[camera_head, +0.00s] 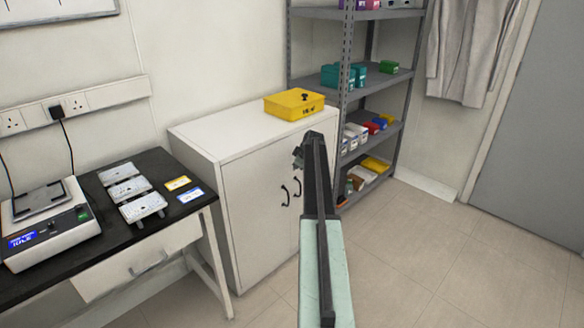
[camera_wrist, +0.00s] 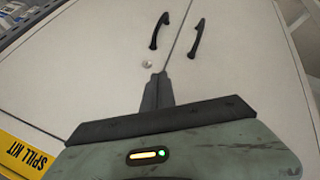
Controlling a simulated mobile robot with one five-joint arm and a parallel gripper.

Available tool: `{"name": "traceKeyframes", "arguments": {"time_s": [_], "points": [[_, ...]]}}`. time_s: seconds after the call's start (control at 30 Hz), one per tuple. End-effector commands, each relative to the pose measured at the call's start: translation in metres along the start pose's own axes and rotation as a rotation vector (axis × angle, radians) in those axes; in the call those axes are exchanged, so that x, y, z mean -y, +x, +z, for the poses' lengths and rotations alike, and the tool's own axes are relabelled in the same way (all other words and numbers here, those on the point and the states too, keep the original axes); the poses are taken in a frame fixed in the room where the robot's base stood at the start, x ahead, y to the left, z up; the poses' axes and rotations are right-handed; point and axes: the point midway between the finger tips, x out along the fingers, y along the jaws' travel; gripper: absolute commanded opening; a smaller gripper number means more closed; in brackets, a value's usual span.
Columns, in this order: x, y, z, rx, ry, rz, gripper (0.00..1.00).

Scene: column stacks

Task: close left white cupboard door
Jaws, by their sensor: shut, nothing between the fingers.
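The white cupboard (camera_head: 240,210) stands in the middle of the head view, with two front doors and dark curved handles. Its left door (camera_head: 253,225) looks flush or nearly flush with the front; a small gap cannot be told. In the wrist view, turned upside down, the left door (camera_wrist: 240,60) is on the right, across a thin seam from the right door (camera_wrist: 100,65). My gripper (camera_wrist: 160,78) is shut and empty, pointing at the door fronts near the seam and a small round lock. In the head view my gripper (camera_head: 299,157) is by the upper doors; contact cannot be told.
A yellow spill kit box (camera_head: 294,104) sits on the cupboard top. A grey shelf rack (camera_head: 345,75) with boxes stands to the right. A black-topped bench (camera_head: 95,235) with a scale (camera_head: 50,225) is at left. The floor (camera_head: 420,240) in front at right is clear.

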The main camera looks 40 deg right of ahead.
Motion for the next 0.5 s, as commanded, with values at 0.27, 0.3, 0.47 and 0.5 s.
{"name": "traceKeyframes", "arguments": {"time_s": [0.27, 0.3, 0.47, 0.5], "points": [[0.006, 0.004, -0.013, -0.006, -0.012, -0.007, 0.0], [0.006, 0.004, -0.014, -0.007, -0.013, -0.007, 0.0], [0.008, 0.005, -0.016, -0.008, -0.015, -0.008, 0.0], [0.008, 0.005, -0.017, -0.008, -0.015, -0.008, 0.0]]}}
